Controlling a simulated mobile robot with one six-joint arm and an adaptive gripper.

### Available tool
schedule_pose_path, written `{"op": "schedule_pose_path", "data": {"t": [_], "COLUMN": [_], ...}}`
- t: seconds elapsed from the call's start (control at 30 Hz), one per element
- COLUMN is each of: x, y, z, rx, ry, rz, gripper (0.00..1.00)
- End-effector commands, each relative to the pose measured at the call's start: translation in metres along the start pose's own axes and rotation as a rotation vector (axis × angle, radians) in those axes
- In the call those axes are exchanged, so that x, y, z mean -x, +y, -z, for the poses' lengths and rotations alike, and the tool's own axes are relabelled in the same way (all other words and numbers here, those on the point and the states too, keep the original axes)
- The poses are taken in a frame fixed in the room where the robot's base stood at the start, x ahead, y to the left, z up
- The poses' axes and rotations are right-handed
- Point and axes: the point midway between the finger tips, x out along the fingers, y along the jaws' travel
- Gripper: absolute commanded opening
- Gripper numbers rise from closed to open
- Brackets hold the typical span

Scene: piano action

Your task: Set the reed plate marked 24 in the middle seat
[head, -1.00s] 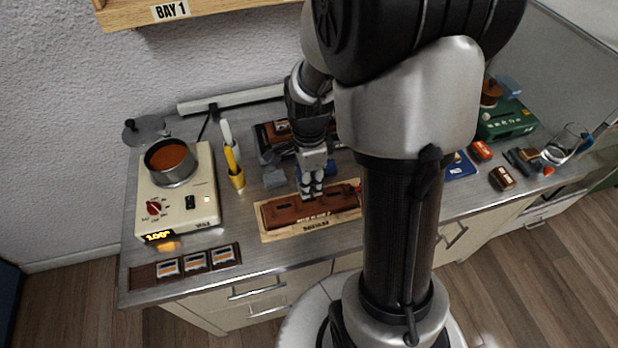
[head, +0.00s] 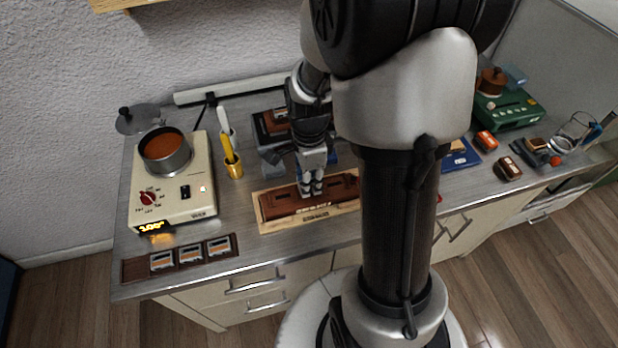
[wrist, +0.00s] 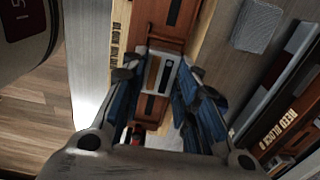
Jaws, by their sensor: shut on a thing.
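My gripper (wrist: 160,80) is shut on a small pale metal plate with an orange-brown band, the reed plate (wrist: 154,74). Its number is not legible. In the head view my gripper (head: 312,190) points down over the middle of a long reddish-brown block (head: 283,205), which lies on a pale wooden board (head: 265,226). In the wrist view the block (wrist: 181,38) has dark slots on both sides of the plate. The middle seat is hidden under the plate and fingers. I cannot tell whether the plate touches the block.
A rack (head: 133,270) with several plates lies at the front left. A hot plate (head: 205,165) carries a pot (head: 165,152). Another case (wrist: 262,150) lies beside the block, marked "REED BLOCK". Bare metal bench shows in front of the board.

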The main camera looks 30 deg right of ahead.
Motion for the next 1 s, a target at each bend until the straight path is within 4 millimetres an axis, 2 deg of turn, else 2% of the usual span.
{"op": "schedule_pose_path", "data": {"t": [1.0], "x": [-0.0061], "y": [0.0002], "z": [0.0], "rx": [0.0], "ry": [0.0], "rz": [-0.001], "gripper": [0.04]}}
